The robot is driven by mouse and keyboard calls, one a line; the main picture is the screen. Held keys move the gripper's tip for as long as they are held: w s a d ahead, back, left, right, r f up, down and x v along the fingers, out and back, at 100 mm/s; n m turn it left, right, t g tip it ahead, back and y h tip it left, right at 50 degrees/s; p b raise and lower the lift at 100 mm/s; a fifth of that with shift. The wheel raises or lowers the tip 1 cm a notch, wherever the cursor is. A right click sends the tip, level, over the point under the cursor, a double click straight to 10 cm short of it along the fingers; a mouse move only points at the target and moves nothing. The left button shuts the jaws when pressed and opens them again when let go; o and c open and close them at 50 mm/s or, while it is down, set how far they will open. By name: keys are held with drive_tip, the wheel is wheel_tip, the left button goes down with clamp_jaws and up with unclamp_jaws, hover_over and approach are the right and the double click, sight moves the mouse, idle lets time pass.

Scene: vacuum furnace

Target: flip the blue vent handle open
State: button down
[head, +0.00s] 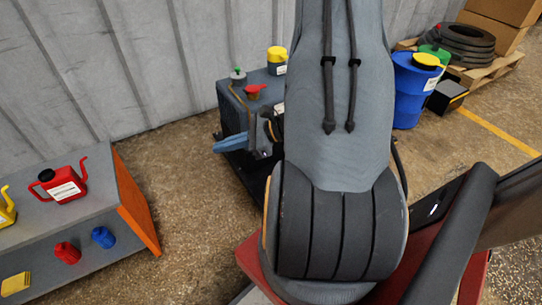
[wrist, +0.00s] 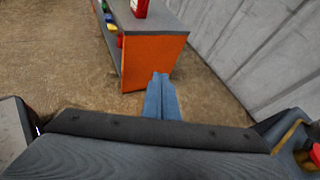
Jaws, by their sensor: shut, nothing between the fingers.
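My gripper (head: 216,147) has blue fingers and points left in the head view, in front of a dark machine with a grey top (head: 225,92). I cannot make out a separate blue vent handle in either view; my arm and wrist hide much of the machine's front. A red knob (head: 253,89) stands on the machine's top, and a bent brass-coloured tube (head: 238,100) is beside it.
A grey shelf with an orange end (head: 136,205) stands at left, holding a red can (head: 66,186) and small bottles. A ribbed wall is behind. Floor between shelf and machine is clear.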

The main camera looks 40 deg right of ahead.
drive_tip(key=s+d+f+m+t+h+b, duration=0.1)
drive_tip(key=d+f+m+h+b, duration=0.4)
drive_tip(key=d+f, duration=0.6)
drive_tip(key=s+d+f+m+t+h+b, duration=0.2)
drive_tip(key=d+f+m+h+b, duration=0.3)
drive_tip(key=d+f, duration=0.6)
drive_tip(key=d+m+t+h, duration=0.1)
drive_tip(key=d+m+h, duration=0.1)
drive_tip(key=m, duration=0.1)
drive_tip(key=shift+s+d, duration=0.2)
drive_tip(key=b+x, duration=0.5)
drive_tip(key=x, duration=0.6)
drive_tip(key=shift+s+r+b, duration=0.2)
drive_tip(key=shift+r+b, duration=0.05)
drive_tip(key=shift+r, duration=0.9)
drive_tip(key=shift+s+r+b, duration=0.2)
drive_tip(key=shift+s+r, duration=0.05)
drive_tip(key=shift+r, duration=0.85)
drive_tip(key=shift+s, duration=0.1)
